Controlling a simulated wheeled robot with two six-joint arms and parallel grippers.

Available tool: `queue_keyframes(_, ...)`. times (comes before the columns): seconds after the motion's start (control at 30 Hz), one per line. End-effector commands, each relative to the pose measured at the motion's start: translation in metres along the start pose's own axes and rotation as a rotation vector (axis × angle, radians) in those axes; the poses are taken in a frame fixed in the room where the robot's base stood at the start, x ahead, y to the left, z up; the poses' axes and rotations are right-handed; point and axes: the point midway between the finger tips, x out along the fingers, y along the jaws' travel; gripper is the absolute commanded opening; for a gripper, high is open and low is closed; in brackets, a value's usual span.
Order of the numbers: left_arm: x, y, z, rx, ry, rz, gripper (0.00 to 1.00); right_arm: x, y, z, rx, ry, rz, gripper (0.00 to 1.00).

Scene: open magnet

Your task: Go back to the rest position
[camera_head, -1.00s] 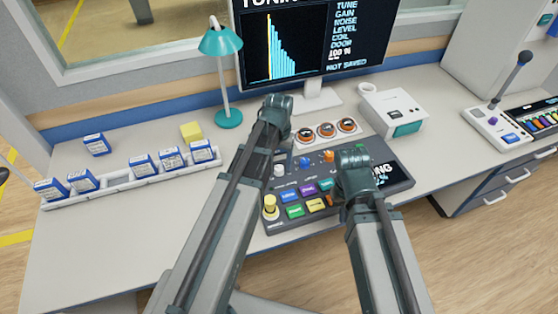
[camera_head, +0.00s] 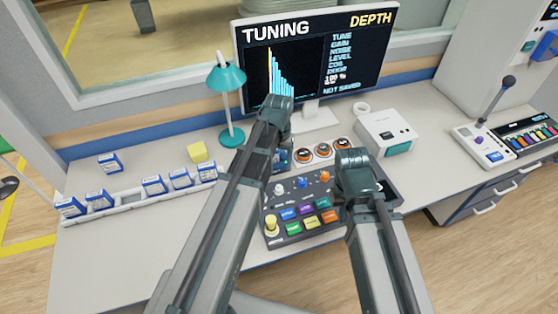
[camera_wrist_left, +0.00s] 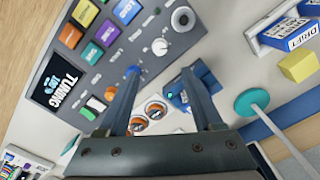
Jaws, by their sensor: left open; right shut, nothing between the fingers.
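My left gripper (camera_head: 275,110) is in front of the monitor's lower edge, above the back of the console. In the left wrist view its two fingers (camera_wrist_left: 160,85) are apart with nothing held between them. My right gripper (camera_head: 357,165) is over the console's right part and hides most of its small screen; its fingertips are not clear. The tuning console (camera_head: 300,228) lies on the desk below both arms, with coloured buttons and knobs. Its small screen (camera_wrist_left: 60,82) shows in the left wrist view.
A teal lamp (camera_head: 227,78) stands left of my left gripper. Behind is the monitor (camera_head: 360,60) reading "NOT SAVED". Boxes in a white rack (camera_head: 130,208) lie left, a white device (camera_head: 385,128) right. A yellow block (camera_head: 197,152) sits near the lamp.

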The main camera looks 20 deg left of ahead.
Motion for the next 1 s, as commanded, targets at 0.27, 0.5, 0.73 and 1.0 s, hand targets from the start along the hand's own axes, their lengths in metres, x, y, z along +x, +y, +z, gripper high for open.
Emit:
queue_keyframes(0.27,0.001,0.017,0.016,0.030,-0.006,-0.008,0.67,0.001,0.000,0.000,0.000,0.000,0.000,0.00)
queue_keyframes(0.5,0.000,0.086,0.097,0.184,-0.034,-0.066,0.67,0.001,0.000,0.000,0.000,0.000,0.000,0.00)
queue_keyframes(0.73,-0.001,0.112,0.136,0.262,-0.045,-0.101,0.67,0.001,0.000,0.000,0.000,0.000,0.000,0.00)
queue_keyframes(1.0,-0.001,0.114,0.136,0.264,-0.046,-0.103,0.67,0.001,0.000,0.000,0.000,0.000,0.000,0.00)
